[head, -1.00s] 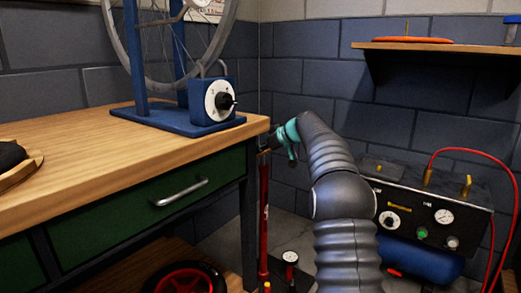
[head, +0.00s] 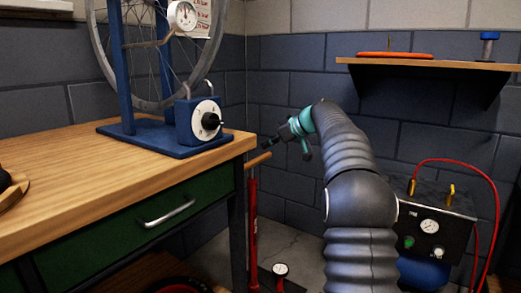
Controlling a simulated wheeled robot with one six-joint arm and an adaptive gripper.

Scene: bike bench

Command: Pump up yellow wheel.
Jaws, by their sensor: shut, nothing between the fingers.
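A red floor pump (head: 252,220) stands upright on the floor beside the bench's right end. Its wooden handle (head: 258,160) is at the top, and a round white gauge (head: 280,270) shows near its foot. My gripper (head: 266,144) is shut and empty, a little above and to the right of the pump handle, and looks apart from it. A wheel with a pale grey rim (head: 140,103) stands in a blue truing stand on the bench. A dark wheel with a red rim (head: 178,288) shows partly at the bottom edge. I see no yellow wheel.
The wooden bench (head: 90,178) with a green drawer (head: 130,225) fills the left. A compressor panel (head: 435,228) with a red hose (head: 493,190) stands at the right. A wall shelf (head: 430,64) holds an orange disc. Floor shows between pump and compressor.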

